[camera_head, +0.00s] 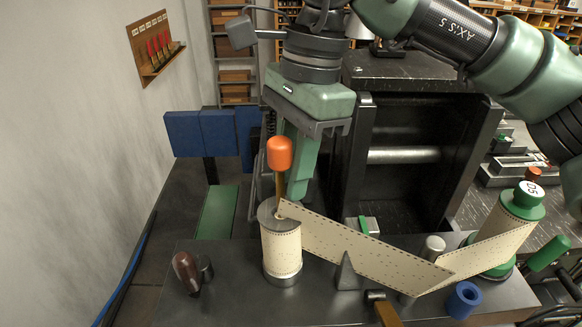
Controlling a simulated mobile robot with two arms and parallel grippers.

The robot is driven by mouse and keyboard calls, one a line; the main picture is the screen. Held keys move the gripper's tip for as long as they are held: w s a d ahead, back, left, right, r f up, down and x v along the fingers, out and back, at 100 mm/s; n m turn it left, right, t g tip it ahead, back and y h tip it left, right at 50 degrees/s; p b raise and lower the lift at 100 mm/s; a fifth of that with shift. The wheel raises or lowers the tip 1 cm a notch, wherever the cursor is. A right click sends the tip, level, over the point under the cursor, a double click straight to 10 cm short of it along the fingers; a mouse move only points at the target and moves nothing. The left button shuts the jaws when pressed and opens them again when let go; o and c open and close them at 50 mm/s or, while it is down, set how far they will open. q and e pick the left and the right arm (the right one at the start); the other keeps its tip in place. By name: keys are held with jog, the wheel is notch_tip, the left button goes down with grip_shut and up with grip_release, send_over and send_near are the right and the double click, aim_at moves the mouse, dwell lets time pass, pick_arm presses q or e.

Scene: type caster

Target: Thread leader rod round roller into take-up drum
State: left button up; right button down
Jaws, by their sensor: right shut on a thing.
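The leader rod, with an orange knob (279,153) and a brass shaft, stands upright above the left drum. Its lower end meets the drum's top, where I cannot tell how deep it sits. The take-up drum (281,248) has a grey metal top and a cream perforated face. A cream perforated strip (350,250) runs from the rod's foot rightward to the metal roller (433,245), then up to the green-capped spool (515,215) marked D5. My right gripper (298,190) points down just behind the knob, shut on the leader rod; its contact is partly hidden. My left gripper is not in view.
A grey cone (347,274) stands in front of the strip. A dark open cabinet (410,140) stands behind. The bench's front left is bare.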

aim_at(291, 208)
jog(key=shift+f+b, duration=1.2)
jog(key=shift+f, duration=0.5)
jog(key=c, duration=1.1)
grip_release()
jog(key=shift+c, duration=0.2)
jog(key=shift+r+p, duration=2.35)
jog(key=shift+r, duration=0.7)
jog(key=shift+f, duration=0.1)
